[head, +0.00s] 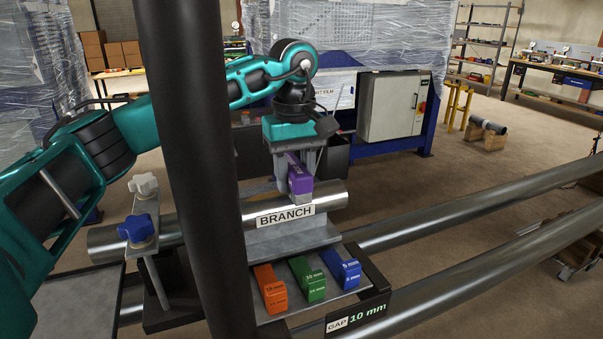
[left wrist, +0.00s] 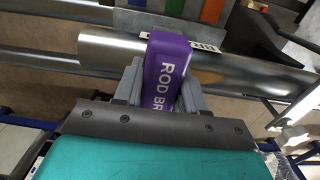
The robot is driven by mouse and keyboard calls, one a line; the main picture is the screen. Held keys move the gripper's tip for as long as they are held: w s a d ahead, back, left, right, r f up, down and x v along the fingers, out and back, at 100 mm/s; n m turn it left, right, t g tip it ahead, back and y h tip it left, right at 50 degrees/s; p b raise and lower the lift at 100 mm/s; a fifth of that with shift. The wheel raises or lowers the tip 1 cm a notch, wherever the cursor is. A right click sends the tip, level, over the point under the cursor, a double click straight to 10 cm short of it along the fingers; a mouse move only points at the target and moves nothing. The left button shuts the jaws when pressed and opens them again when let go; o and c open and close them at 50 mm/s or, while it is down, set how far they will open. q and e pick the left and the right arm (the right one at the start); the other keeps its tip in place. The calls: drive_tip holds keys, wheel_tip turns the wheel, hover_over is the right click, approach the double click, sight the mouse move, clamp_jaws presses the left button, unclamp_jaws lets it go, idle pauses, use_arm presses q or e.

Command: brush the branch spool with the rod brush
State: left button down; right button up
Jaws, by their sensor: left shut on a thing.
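The rod brush is a purple block (head: 299,176) with white lettering, held by my left gripper (head: 299,165). The left wrist view shows the brush (left wrist: 166,72) between the two grey fingers, with its far end over the pipe. The branch spool (head: 325,195) is a shiny metal pipe behind a white BRANCH label (head: 285,216). It also shows in the left wrist view (left wrist: 105,50). The brush's lower end is at the top of the spool; I cannot tell whether it touches. My right gripper is not in view.
Orange (head: 270,289), green (head: 307,279) and blue (head: 341,267) blocks lie on a tray in front, beside a GAP 10 mm sign (head: 357,314). A blue-knobbed clamp (head: 136,229) stands left of the spool. Long pipes (head: 480,212) run to the right. A dark vertical column blocks part of the view.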

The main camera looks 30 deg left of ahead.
sight(259, 201)
use_arm(q)
drive_tip(key=shift+s+a+b, duration=0.3)
drive_tip(key=shift+s+a, duration=0.8)
drive_tip(key=shift+s, duration=0.2)
drive_tip(key=shift+s+a+b, duration=0.3)
drive_tip(key=shift+s+a, duration=0.75)
drive_tip(key=shift+s, duration=0.25)
drive_tip(key=shift+w+d+p, duration=0.35)
drive_tip(key=shift+w+d, duration=0.05)
drive_tip(key=shift+w, duration=0.05)
drive_tip(key=shift+w+d+p, duration=0.4)
drive_tip(key=shift+w+d, duration=0.45)
drive_tip(key=shift+w, duration=0.15)
drive_tip(key=shift+w+d+f, duration=0.15)
drive_tip(key=shift+w+d, duration=1.35)
drive_tip(key=shift+w, duration=0.25)
drive_tip(key=shift+w+r, duration=0.1)
drive_tip(key=shift+r, duration=0.95)
